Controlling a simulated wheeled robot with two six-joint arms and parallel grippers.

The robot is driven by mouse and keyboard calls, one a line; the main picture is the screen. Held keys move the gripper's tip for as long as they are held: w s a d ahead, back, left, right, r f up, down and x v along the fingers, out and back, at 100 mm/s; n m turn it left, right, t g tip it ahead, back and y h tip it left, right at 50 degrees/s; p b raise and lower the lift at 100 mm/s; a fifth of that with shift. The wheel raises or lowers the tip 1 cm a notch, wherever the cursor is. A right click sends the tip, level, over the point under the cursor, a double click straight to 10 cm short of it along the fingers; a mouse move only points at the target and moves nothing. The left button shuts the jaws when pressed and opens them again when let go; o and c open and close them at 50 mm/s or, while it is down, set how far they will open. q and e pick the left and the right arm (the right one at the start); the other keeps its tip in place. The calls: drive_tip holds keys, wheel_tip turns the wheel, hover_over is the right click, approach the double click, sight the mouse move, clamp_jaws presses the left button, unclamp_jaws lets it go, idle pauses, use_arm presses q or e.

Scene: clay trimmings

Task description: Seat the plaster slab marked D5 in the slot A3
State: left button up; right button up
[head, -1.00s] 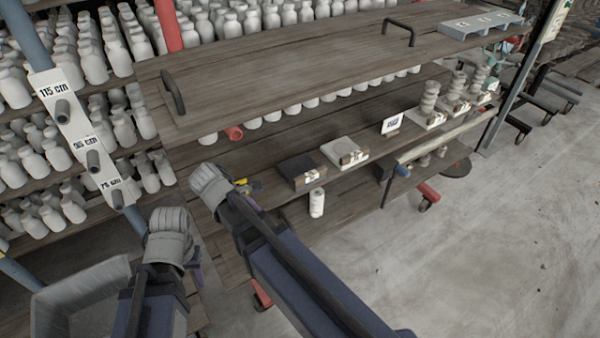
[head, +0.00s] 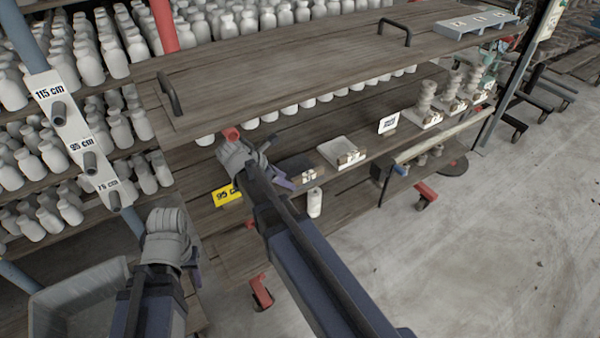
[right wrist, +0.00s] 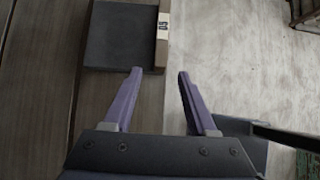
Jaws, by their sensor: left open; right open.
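A dark square slab (head: 293,167) lies on the lower shelf, partly hidden by my right gripper in the head view. In the right wrist view the slab (right wrist: 120,36) lies flat beyond the fingertips, with a pale tag (right wrist: 163,25) at its right edge that seems to read D5. My right gripper (right wrist: 159,71) is open and empty, its purple fingers just short of the slab's near edge. A grey-blue rack (head: 466,33) with pale marked patches sits at the top board's far right; its marks are too small to read. My left gripper (head: 193,262) is low at the left, open.
A white slab (head: 340,149) and a white sign (head: 388,122) lie right of the dark slab. Stacked pieces (head: 427,98) stand further right. The top board (head: 290,60) overhangs the shelf and has black handles.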

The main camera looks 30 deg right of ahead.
sight(305, 174)
drive_tip(key=shift+w+d, duration=0.1)
drive_tip(key=shift+d, duration=1.35)
drive_tip(key=shift+d, duration=0.1)
drive_tip(key=shift+d, duration=0.25)
drive_tip(key=shift+w+d, duration=0.1)
drive_tip(key=shift+d, duration=1.1)
drive_tip(key=b+x, duration=0.2)
drive_tip(key=shift+f, duration=0.35)
drive_tip(key=shift+d+f+b, duration=0.15)
drive_tip(key=shift+d+b, duration=0.1)
drive_tip(key=shift+b, duration=0.05)
drive_tip(key=shift+c, duration=0.4)
clamp_jaws()
